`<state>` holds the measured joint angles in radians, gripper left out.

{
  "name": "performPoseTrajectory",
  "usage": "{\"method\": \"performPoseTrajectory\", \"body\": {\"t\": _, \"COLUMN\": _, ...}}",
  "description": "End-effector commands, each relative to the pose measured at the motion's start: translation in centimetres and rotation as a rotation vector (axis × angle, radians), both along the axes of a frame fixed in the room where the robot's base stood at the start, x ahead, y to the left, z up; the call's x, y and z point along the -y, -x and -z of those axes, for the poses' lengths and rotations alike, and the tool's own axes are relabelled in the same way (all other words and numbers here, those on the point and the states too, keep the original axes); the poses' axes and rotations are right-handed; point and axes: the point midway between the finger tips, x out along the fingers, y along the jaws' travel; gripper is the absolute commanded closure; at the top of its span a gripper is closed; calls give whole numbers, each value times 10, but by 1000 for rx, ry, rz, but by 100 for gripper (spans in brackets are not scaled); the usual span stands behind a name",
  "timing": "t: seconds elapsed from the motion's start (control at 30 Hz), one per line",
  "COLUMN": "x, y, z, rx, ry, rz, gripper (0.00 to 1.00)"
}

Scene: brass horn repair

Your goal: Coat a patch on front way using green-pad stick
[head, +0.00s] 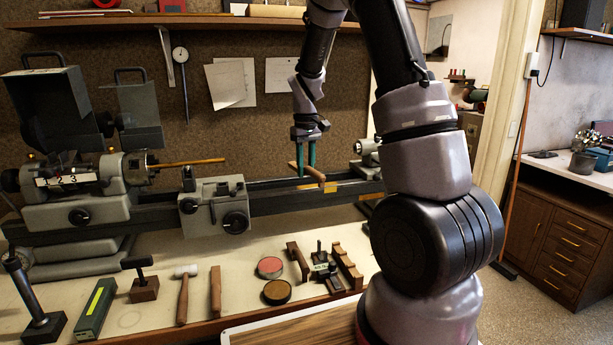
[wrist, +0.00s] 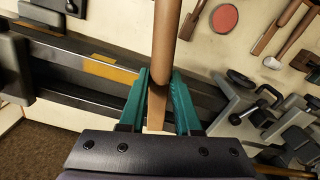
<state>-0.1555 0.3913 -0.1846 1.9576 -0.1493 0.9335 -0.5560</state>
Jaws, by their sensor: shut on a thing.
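My gripper (head: 306,165) hangs over the lathe bed with its teal fingers shut on a wooden stick (head: 314,173). The wrist view also shows the gripper (wrist: 160,98) around this stick (wrist: 165,40), whose thick end points toward the bench. No green pad shows on the stick in either view; its pad face is hidden or out of frame. The front way (wrist: 75,60) is the dark rail on the bench side of the bed. A yellow-ochre patch (wrist: 110,71) lies along it, also seen below the gripper in the head view (head: 345,187). The stick appears above the bed.
On the bench are a red-topped tin (head: 270,266), a brown-topped tin (head: 277,291), a wooden stick (head: 298,260), a mallet (head: 183,295) and a notched wooden rack (head: 348,266). The lathe carriage (head: 215,203) stands left of the gripper, the tailstock (head: 367,160) right.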

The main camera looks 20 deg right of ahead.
Motion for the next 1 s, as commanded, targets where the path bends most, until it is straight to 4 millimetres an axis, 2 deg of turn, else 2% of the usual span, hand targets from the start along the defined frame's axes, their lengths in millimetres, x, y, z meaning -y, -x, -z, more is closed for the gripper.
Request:
{"method": "performPoseTrajectory", "body": {"t": 0.2, "x": -3, "y": 2, "z": -18, "rx": 2, "ry": 0, "rz": 1, "gripper": 100}}
{"method": "performPoseTrajectory", "body": {"t": 0.33, "x": -3, "y": 3, "z": -21, "rx": 0, "ry": 0, "rz": 2, "gripper": 100}}
{"method": "performPoseTrajectory", "body": {"t": 0.83, "x": -3, "y": 3, "z": -21, "rx": 0, "ry": 0, "rz": 3, "gripper": 100}}
{"method": "performPoseTrajectory", "body": {"t": 1.0, "x": 1, "y": 3, "z": -8, "rx": -6, "ry": -5, "rz": 23, "gripper": 100}}
